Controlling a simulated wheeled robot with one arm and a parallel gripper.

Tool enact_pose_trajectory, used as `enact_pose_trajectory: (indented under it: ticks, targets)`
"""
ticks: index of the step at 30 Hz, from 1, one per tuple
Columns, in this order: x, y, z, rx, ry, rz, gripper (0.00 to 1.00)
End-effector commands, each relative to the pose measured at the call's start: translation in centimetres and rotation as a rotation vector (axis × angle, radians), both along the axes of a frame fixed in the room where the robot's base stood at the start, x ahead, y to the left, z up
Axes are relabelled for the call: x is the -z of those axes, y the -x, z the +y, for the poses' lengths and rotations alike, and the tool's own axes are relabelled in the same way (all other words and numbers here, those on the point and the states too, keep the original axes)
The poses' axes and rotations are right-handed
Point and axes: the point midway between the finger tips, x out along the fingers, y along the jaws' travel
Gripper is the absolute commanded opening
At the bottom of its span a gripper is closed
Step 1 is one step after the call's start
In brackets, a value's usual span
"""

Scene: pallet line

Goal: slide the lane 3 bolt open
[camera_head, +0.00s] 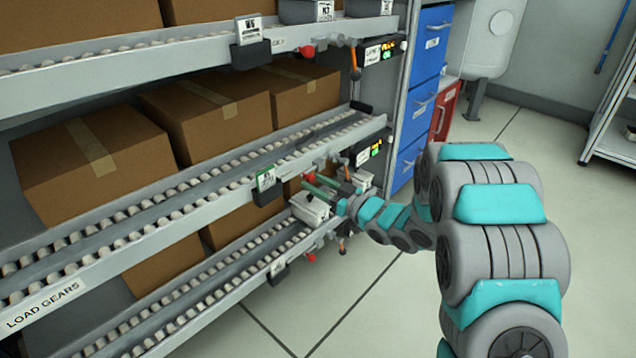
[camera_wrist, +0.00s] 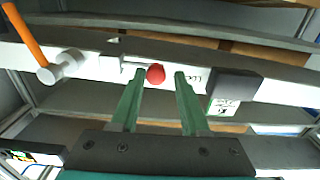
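A bolt with a red ball knob (camera_wrist: 155,74) sits on the light rail (camera_wrist: 95,66) in the wrist view. Its thin rod runs left from the knob. My gripper (camera_wrist: 159,78) has its two green fingers apart, one on each side of the knob; contact cannot be told. In the head view my gripper (camera_head: 309,184) reaches the front rail of the middle shelf, where the red knob (camera_head: 310,177) shows beside the fingers. The lane number at this bolt is not legible.
An orange lever (camera_wrist: 22,35) stands left of the bolt, and a black card holder (camera_wrist: 232,86) is right of it. Other red knobs show on the upper (camera_head: 307,51) and lower (camera_head: 311,257) rails. Cardboard boxes (camera_head: 95,160) fill the shelves. Blue drawers (camera_head: 430,42) stand behind.

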Motion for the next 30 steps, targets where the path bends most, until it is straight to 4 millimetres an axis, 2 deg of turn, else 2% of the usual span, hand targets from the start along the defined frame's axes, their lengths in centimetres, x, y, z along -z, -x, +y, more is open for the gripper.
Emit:
enact_pose_trajectory:
  ticks: [1,6,16,24,30]
  targets:
    - [0.1,0.0,0.1,-0.002,0.0,0.001,0.46]
    - [0.0,0.0,0.0,0.001,0.0,0.0,0.62]
    - [0.0,0.3,-0.6,0.004,-0.001,0.001,0.62]
    - [0.1,2.8,-3.9,0.006,0.001,0.002,0.62]
    - [0.0,4.3,-5.7,0.004,0.0,0.0,0.62]
